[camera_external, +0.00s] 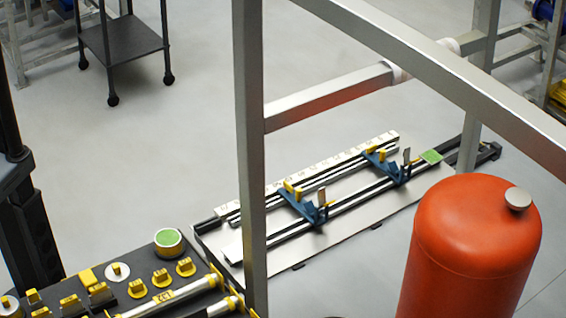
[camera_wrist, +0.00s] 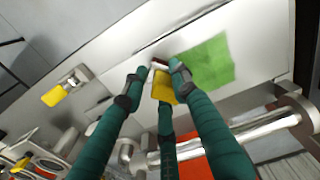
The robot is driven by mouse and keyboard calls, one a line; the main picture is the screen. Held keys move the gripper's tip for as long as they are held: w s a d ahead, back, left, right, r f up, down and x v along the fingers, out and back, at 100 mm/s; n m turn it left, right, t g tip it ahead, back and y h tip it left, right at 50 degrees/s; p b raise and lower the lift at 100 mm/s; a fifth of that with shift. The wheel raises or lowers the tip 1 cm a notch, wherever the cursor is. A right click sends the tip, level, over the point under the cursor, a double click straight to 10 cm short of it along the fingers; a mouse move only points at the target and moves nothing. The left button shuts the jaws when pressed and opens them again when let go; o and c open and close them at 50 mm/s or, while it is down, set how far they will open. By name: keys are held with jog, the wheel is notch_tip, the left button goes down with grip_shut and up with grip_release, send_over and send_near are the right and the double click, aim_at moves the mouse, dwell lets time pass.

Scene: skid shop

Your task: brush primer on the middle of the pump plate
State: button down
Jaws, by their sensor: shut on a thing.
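In the wrist view my gripper (camera_wrist: 156,82), with teal fingers, is shut on a small yellow-handled brush (camera_wrist: 164,90) with a dark brown end. The brush is over or against a pale grey plate (camera_wrist: 130,50), just left of a bright green patch (camera_wrist: 208,64) on it. I cannot tell whether the bristles touch the plate. I take this plate for the pump plate, but no label confirms it. My gripper does not show in the external view. There, a round pot with a green top (camera_external: 168,240) stands on the dark tool bench.
An orange-red tank (camera_external: 470,250) and grey frame posts (camera_external: 250,120) stand in front. The bench holds several yellow-handled items (camera_external: 162,278). A yellow-tabbed fitting (camera_wrist: 56,96) sits left in the wrist view.

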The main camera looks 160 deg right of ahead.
jog(key=shift+s+d, duration=0.45)
jog(key=shift+d, duration=0.25)
jog(key=shift+w+a, duration=0.1)
jog(key=shift+w, duration=0.05)
jog(key=shift+w+a, duration=0.5)
jog(key=shift+a, duration=0.35)
jog(key=shift+w+a, duration=0.45)
jog(key=shift+a, duration=0.35)
notch_tip(320, 180, up, 8)
jog(key=p, duration=0.5)
jog(key=shift+s, duration=0.1)
